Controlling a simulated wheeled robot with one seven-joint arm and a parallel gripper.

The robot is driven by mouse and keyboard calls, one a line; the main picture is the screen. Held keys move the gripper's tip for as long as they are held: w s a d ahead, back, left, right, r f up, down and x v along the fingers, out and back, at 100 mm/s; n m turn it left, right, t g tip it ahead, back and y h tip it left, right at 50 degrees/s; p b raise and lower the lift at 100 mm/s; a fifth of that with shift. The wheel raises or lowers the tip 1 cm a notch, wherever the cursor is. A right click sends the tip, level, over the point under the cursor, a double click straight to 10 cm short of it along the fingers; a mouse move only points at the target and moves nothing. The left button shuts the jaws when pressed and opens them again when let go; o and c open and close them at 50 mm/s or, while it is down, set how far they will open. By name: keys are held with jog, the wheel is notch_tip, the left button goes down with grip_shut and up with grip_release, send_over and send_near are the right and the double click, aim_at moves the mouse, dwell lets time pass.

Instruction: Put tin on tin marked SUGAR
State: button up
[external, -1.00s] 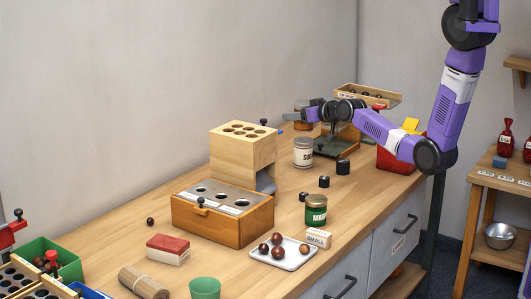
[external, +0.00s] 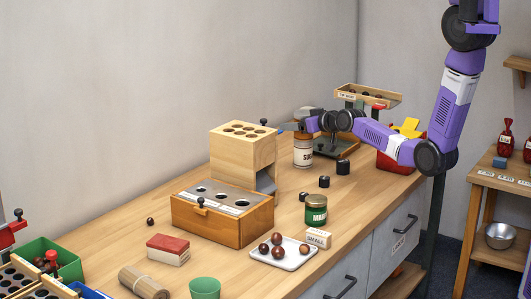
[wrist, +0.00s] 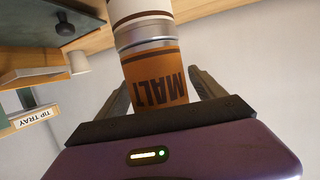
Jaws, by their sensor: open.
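The white tin marked SUGAR (external: 303,154) stands upright on the bench in the external view, its label partly readable. An orange-brown tin marked MALT (wrist: 154,72) sits end to end on a white, brown-banded tin (wrist: 138,10) in the wrist view, apparently the SUGAR tin. The wrist picture is upside down.
A tray stand (external: 366,97) with a dark base stands right behind the tins. Small black weights (external: 343,167) lie to the front right. A wooden block with holes (external: 243,150) stands to the left. A green tin (external: 316,209) is further forward.

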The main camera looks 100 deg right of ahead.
jog(key=shift+r, duration=0.15)
jog(key=shift+s+a, duration=0.1)
jog(key=shift+a, duration=0.05)
jog(key=v, duration=1.2)
jog(key=w+a+f+n+t+y, duration=0.1)
jog(key=a+n+t+y, duration=0.15)
jog(key=a, duration=1.15)
jog(key=w+a+f+n+t+y, duration=0.1)
jog(key=a+f+n+t+y, duration=0.15)
jog(key=a, duration=1.25)
jog(key=s+a+r+n+t+y, duration=0.1)
jog(key=s+a+r+n+y, duration=0.2)
jog(key=a, duration=0.6)
jog(key=s+a+r+n+t+y, duration=0.1)
jog(key=s+a+r+n+y, duration=0.2)
jog(key=s+a+r, duration=0.4)
jog(key=shift+s+a+r+n+y, duration=0.35)
jog(key=shift+s+a+y, duration=0.4)
jog(key=shift+a, duration=0.45)
jog(key=shift+f, duration=0.1)
